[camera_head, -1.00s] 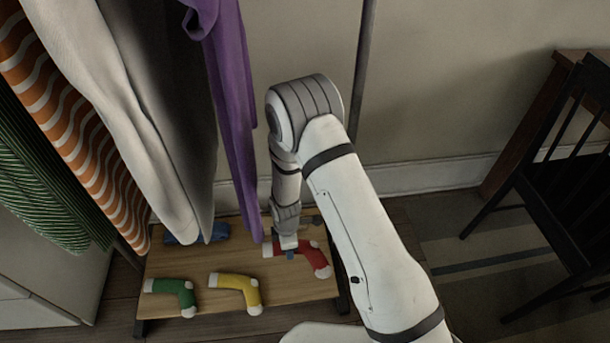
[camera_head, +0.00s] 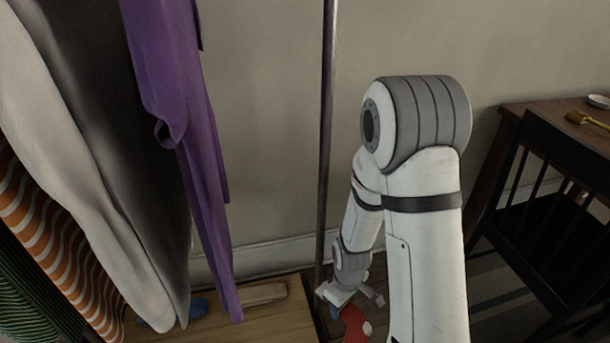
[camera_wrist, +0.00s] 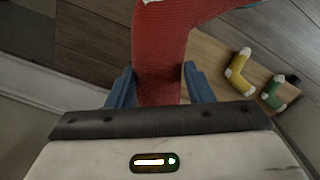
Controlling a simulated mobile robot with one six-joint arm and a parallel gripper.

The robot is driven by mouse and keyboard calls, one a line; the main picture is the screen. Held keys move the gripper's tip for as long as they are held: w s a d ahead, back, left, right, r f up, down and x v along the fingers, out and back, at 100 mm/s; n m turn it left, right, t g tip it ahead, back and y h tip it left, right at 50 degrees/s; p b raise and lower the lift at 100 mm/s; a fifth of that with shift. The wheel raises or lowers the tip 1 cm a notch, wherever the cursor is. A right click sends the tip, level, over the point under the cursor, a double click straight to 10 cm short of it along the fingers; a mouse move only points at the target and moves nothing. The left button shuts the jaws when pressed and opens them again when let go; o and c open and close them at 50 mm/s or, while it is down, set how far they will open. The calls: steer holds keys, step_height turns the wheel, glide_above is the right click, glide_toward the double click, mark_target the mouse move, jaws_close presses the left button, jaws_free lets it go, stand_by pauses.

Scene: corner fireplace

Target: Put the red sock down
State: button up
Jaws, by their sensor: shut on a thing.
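My gripper (camera_wrist: 161,90) is shut on the red sock (camera_wrist: 160,50), with one blue finger on each side of it. In the head view, my gripper (camera_head: 346,298) is low, just right of the wooden bench (camera_head: 272,324). The red sock (camera_head: 354,326) hangs below it, partly cut off by the frame's bottom edge. In the wrist view, the yellow sock (camera_wrist: 238,72) and the green sock (camera_wrist: 273,93) lie on the bench, to the right of the red sock.
A purple garment (camera_head: 180,110), a grey one (camera_head: 75,170) and an orange striped one (camera_head: 65,250) hang at left. A dark pole (camera_head: 326,130) stands between them and my arm. A black chair (camera_head: 535,220) and a table (camera_head: 560,118) are at right. A blue item (camera_head: 197,308) lies on the bench.

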steer(key=w+d+m, duration=0.1)
steer(key=w, duration=0.1)
steer(key=w+d+r+m+b, duration=0.1)
steer(key=w+d, duration=0.1)
steer(key=w, duration=0.1)
steer(key=w+d+r+m, duration=0.1)
steer(key=w, duration=0.2)
steer(key=shift+d+r+m, duration=0.2)
steer(key=shift+m, duration=0.1)
steer(key=w+d+r+m+b, duration=0.1)
steer(key=w+d+r+m, duration=0.45)
steer(key=d+r, duration=0.2)
steer(key=a+r+p, duration=0.2)
steer(key=a+r, duration=0.1)
steer(key=a, duration=0.4)
steer(key=r+p, duration=0.5)
steer(key=p, duration=0.3)
steer(key=s+r+p, duration=0.1)
steer(key=r+p, duration=0.4)
steer(key=p, duration=0.4)
steer(key=r+p, duration=0.5)
steer(key=p, duration=0.4)
steer(key=shift+s+r, duration=0.3)
